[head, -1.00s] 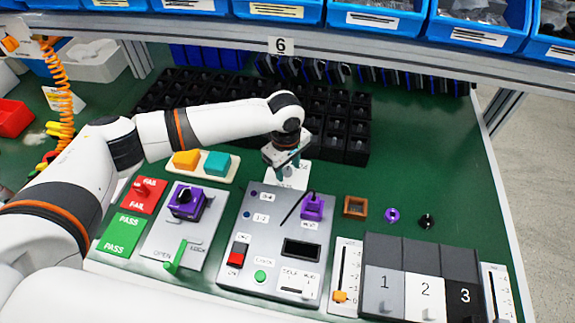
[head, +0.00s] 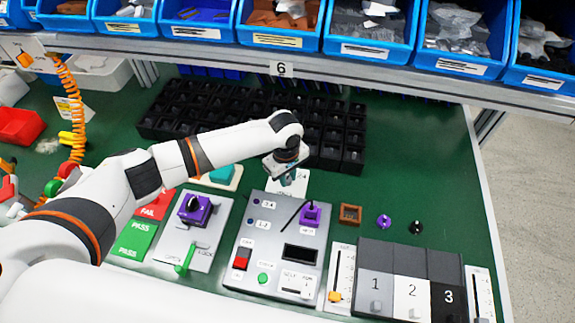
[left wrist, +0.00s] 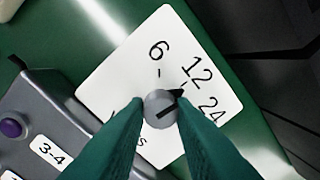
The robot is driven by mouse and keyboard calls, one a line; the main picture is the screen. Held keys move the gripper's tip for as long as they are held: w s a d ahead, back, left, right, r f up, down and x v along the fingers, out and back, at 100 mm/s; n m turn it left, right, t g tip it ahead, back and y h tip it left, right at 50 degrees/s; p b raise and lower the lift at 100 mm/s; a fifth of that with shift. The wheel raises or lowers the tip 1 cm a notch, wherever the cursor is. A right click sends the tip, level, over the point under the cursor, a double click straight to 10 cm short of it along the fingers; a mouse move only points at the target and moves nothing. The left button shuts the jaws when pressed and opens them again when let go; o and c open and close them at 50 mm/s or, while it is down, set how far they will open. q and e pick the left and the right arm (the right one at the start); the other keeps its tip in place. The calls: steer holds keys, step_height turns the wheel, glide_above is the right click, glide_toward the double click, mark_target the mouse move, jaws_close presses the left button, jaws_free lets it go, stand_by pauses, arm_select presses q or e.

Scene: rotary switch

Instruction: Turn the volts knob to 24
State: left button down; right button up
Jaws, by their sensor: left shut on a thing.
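The white volts plate (left wrist: 112,78) is marked 6, 12 and 24 in the left wrist view. It also shows behind the gray panel in the head view (head: 300,188). The round gray volts knob (left wrist: 154,100) has a black pointer line, which points to the upper right, between 12 and 24 and seemingly closer to 12. My left gripper (left wrist: 161,112) is shut on the knob, with one teal finger on each side. In the head view, my left gripper (head: 288,182) covers the knob. My right gripper is out of view.
The gray panel (head: 262,215) with buttons and a purple knob stands just in front of the plate. Black bins (head: 215,110) stand behind. A brown square frame (head: 350,214) and two small knobs lie to the right.

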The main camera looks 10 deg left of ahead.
arm_select(q)
steer(key=p, duration=0.1)
steer(key=m+p, duration=0.1)
steer(key=p, duration=0.1)
steer(key=shift+r, duration=0.25)
steer(key=shift+f+m+p, duration=0.1)
steer(key=shift+m+p, duration=0.6)
steer(key=shift+p, duration=0.05)
steer(key=m+p, duration=0.1)
steer(key=m, duration=0.1)
steer(key=shift+m, duration=0.3)
steer(key=shift+f+m+p, duration=0.15)
steer(key=shift+m+p, duration=0.4)
steer(key=shift+m, duration=1.05)
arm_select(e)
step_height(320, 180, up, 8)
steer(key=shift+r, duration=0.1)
arm_select(q)
steer(key=c, duration=1.2)
jaws_free()
steer(key=shift+a, duration=0.1)
step_height(320, 180, up, 12)
steer(key=b, duration=0.1)
steer(key=shift+a, duration=0.2)
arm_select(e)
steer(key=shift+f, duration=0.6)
